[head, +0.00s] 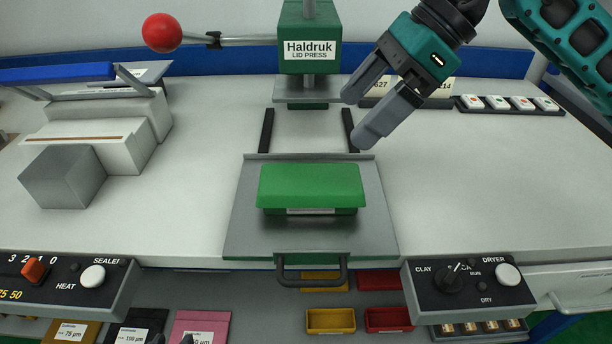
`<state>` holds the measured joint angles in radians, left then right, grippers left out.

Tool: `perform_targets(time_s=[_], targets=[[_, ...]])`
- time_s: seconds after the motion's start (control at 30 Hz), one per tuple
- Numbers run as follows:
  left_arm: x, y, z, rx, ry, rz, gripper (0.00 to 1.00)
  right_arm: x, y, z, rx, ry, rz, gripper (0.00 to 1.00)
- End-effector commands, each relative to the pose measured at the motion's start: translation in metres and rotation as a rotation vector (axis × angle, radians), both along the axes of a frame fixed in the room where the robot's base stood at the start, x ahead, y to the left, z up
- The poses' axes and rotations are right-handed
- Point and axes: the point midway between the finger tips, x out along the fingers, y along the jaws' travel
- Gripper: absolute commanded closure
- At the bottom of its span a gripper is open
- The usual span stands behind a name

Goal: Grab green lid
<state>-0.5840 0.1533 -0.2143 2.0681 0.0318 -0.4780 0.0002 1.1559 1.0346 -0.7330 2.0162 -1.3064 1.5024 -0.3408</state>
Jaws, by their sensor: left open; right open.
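The green lid (311,183) lies flat on top of a green box (272,211) with a white label. The box stands on the grey sliding plate (243,225) in front of the press. My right gripper (357,118) is open and empty, above and behind the lid, to its right, with its fingers pointing down and left.
The green Haldruk lid press (311,50) stands behind, with a red-knobbed lever (162,33). The plate has a black front handle (312,281). A sealer panel (66,283) is at front left, a dryer panel (469,287) at front right. The tabletop beside the plate is clear.

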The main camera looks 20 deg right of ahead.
Motion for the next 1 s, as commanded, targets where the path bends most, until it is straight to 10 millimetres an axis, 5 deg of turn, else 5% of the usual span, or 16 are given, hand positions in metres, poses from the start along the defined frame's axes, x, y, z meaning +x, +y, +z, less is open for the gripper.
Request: perform_targets(time_s=[0.17,0.43,1.0], targets=[[0.001,-0.001,-0.002,-0.002,-0.005,-0.002,0.57,0.003,-0.01,-0.012,-0.071,-0.006,-0.012,0.0],[-0.003,-0.001,-0.011,-0.003,0.006,-0.001,0.57,0.009,0.017,-0.054,-0.069,-0.005,-0.009,0.0],[-0.005,-0.001,-0.019,-0.003,0.01,0.0,0.57,0.015,0.052,-0.106,-0.066,-0.005,-0.011,0.0]])
